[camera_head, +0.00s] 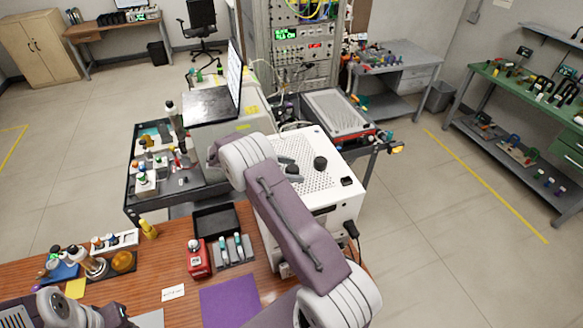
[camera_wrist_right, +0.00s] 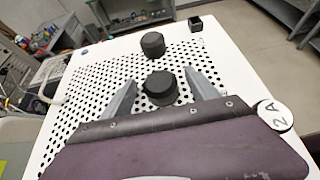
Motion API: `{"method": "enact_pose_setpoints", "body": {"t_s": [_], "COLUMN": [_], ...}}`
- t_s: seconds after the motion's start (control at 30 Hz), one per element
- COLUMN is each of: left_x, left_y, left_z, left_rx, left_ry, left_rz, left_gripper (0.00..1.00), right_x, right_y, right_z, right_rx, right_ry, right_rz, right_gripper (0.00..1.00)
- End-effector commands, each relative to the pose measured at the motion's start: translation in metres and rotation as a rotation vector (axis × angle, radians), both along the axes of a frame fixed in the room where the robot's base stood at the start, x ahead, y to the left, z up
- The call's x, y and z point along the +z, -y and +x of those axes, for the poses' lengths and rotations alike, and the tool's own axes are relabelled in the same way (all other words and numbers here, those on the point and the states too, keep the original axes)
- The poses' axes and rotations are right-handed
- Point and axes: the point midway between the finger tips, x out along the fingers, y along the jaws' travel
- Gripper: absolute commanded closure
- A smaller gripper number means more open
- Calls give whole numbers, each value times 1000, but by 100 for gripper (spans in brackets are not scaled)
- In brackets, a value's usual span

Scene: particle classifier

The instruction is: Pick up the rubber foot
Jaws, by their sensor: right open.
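A short black round rubber foot (camera_wrist_right: 161,88) stands on the perforated white top of a box-shaped unit (camera_head: 325,148). In the right wrist view it sits between the two grey fingers of my right gripper (camera_wrist_right: 159,79), which is open; whether they touch it I cannot tell. A second, similar black round piece (camera_wrist_right: 152,44) stands just beyond the fingertips; it also shows in the head view (camera_head: 320,163). In the head view my right arm partly hides the nearer piece. My left gripper (camera_head: 115,316) is at the bottom left, and its jaws are not clear.
A small black square block (camera_wrist_right: 195,23) sits near the panel's edge. A laptop (camera_head: 210,103) stands behind my right arm.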

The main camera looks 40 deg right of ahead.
Motion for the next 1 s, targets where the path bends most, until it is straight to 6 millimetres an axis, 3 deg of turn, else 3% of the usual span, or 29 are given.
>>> {"method": "enact_pose_setpoints", "body": {"t_s": [0.17,0.4,0.77,0.93,1.0], "left_x": [-1,-1,-8,-26,-31], "left_y": [0,0,0,0,0], "left_z": [0,0,0,0,0], "left_rx": [0,0,0,0,0], "left_ry": [-1,-1,-1,-1,-1], "left_rz": [0,0,0,0,0], "left_gripper": [64,64,64,64,64], "right_x": [-1,-1,8,37,46], "right_y": [0,0,0,0,3], "right_z": [0,0,1,1,-14], "right_rx": [0,0,-2,0,-1], "right_ry": [1,1,4,9,3], "right_rz": [0,0,-2,-2,-1], "right_gripper": [34,98,98,98,98]}}
